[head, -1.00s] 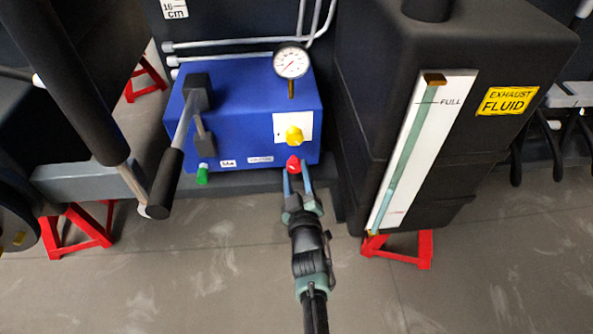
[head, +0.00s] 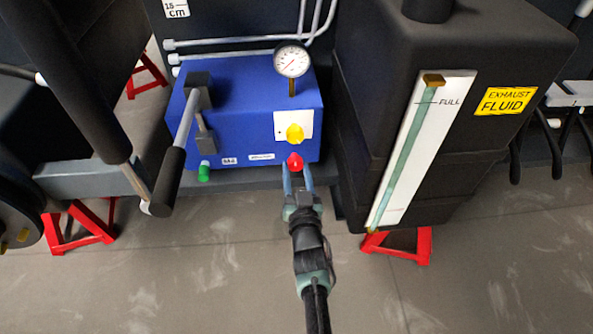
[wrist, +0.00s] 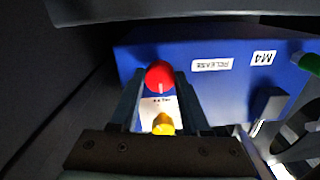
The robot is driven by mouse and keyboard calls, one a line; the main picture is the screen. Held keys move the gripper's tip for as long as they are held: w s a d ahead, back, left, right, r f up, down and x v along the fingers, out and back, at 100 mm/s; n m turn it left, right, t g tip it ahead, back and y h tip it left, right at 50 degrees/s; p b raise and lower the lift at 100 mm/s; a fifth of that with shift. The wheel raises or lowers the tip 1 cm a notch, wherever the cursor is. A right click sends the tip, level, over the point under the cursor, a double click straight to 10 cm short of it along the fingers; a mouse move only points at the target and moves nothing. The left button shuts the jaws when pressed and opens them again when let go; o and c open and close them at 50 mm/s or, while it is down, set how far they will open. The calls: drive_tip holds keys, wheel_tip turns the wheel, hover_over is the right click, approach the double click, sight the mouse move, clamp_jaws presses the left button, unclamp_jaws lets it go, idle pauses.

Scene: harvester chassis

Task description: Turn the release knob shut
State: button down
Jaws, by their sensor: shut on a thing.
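The red knob (head: 295,162) is on the lower front of the blue box (head: 235,115), to the right of a label that reads RELEASE in the wrist view (wrist: 212,64). My gripper (head: 297,176) reaches it from below and in front. Its fingers are shut on the knob, one on each side. The wrist view shows the red knob (wrist: 160,76) between the fingertips, with a pale mark on it. A yellow knob (head: 295,133) stands above it in front of a white plate (head: 280,124). The small print on the plate is unreadable.
A round gauge (head: 291,61) stands on the box, and a lever with a black grip (head: 167,180) is at its left. A green knob (head: 204,172) is at lower left. A black exhaust fluid tank (head: 380,110) rises close at right. The floor in front is open.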

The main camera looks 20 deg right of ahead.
idle(0.5)
drive_tip(key=shift+c, duration=1.9)
unclamp_jaws()
drive_tip(key=shift+s+a+r+p, duration=0.1)
drive_tip(key=shift+s+a+p, duration=0.05)
drive_tip(key=shift+s+p, duration=0.4)
drive_tip(key=p+v, duration=0.5)
drive_tip(key=v, duration=0.7)
drive_tip(key=shift+w, duration=0.1)
